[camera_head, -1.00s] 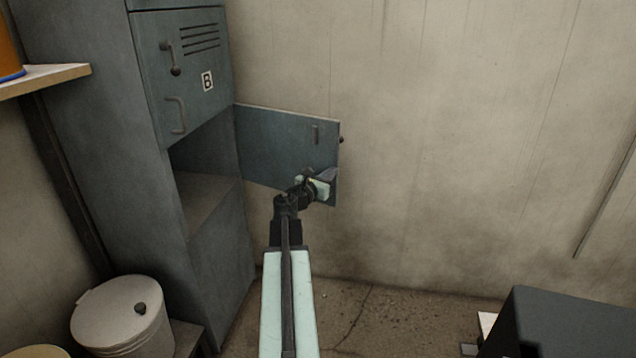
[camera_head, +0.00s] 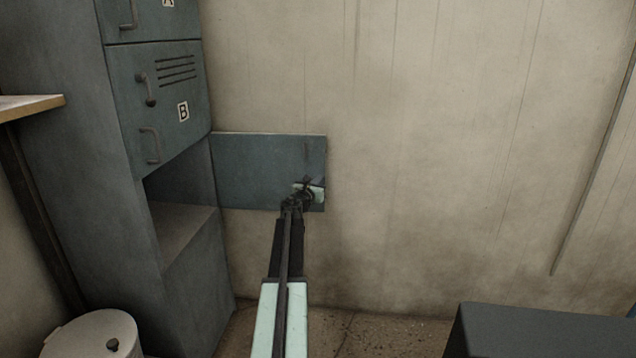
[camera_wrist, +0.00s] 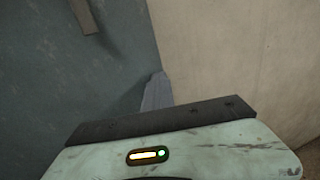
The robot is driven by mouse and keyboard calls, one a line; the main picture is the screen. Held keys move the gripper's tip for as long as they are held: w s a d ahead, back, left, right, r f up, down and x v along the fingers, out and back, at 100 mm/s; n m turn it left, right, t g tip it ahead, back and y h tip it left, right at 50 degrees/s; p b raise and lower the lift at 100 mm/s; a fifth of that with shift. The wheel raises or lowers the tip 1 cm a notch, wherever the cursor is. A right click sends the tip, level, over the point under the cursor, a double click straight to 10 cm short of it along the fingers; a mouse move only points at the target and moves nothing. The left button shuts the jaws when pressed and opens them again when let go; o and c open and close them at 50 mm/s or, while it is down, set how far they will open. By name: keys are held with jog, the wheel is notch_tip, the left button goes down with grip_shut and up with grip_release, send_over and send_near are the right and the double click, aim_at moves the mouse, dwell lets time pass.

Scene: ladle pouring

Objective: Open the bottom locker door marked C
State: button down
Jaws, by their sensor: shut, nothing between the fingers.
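The bottom locker door (camera_head: 255,165) stands wide open, swung out to the right of the locker and lying close along the back wall. Its inner face shows in the head view; no letter C is visible on it. The bottom compartment (camera_head: 180,235) is open and looks empty. My gripper (camera_head: 318,185) is at the lower right part of the door, near its free edge. In the wrist view the shut fingers (camera_wrist: 157,92) are in front of the door face (camera_wrist: 60,70), beside its edge. I cannot tell whether they touch it.
The doors marked B (camera_head: 160,100) and A (camera_head: 150,18) above are shut. A lidded bin (camera_head: 85,338) stands at the lower left, below a wooden shelf (camera_head: 30,105). A dark box (camera_head: 540,332) is at the lower right. Floor between is clear.

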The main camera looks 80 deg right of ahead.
jog(key=d, duration=0.4)
jog(key=shift+s+d+r, duration=0.1)
jog(key=shift+d+r, duration=0.05)
jog(key=shift+r, duration=0.25)
jog(key=s+a, duration=0.2)
jog(key=a, duration=1.6)
jog(key=shift+f, duration=0.4)
